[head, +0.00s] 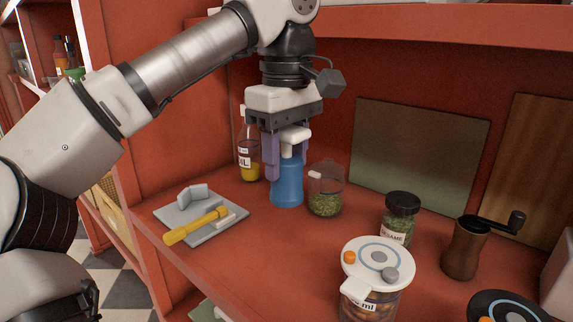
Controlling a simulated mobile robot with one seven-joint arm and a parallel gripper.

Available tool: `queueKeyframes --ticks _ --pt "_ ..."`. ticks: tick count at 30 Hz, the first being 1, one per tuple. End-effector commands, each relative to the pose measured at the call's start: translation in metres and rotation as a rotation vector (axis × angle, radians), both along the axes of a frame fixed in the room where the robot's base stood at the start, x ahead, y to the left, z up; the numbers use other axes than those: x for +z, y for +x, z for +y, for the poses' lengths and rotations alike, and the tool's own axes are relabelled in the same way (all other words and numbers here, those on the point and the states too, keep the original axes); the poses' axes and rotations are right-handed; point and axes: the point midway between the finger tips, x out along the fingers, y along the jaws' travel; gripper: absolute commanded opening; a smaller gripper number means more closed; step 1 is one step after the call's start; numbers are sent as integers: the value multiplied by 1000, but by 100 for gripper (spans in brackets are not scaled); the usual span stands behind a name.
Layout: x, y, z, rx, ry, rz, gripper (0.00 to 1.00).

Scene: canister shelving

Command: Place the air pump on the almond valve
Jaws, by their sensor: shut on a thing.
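The air pump (287,188) has a blue body and a white top. It stands upright at the back of the red shelf, left of a glass jar of green herbs. My gripper (286,164) points down over it, with its purplish fingers shut on the pump. I cannot tell whether the pump's base touches the shelf. The almond canister (372,300) stands at the front, with brown contents and a partly visible label. Its white lid has a blue ring, an orange knob and a grey round piece, which looks like the almond valve (391,275).
The herb jar (325,190) is close to the pump's right, and an oil bottle (249,160) is behind left. A sesame jar (400,215) and a pepper grinder (465,248) stand right. A grey slicer board (205,222) with a yellow-handled tool lies left. Mid-shelf is clear.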

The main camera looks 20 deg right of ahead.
Motion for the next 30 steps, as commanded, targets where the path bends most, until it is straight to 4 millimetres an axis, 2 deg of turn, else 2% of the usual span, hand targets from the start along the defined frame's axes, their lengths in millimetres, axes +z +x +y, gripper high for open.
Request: queueKeyframes --ticks 7,11,14,24,30 --pt "10 -1 -1 -9 0 0 18" --pt "21 -6 -9 -94 0 0 18" --pt "37 -14 -21 -235 -1 -1 18" --pt "101 -59 -74 -924 -2 0 18" --pt "132 -86 -97 -1289 -1 -1 18"
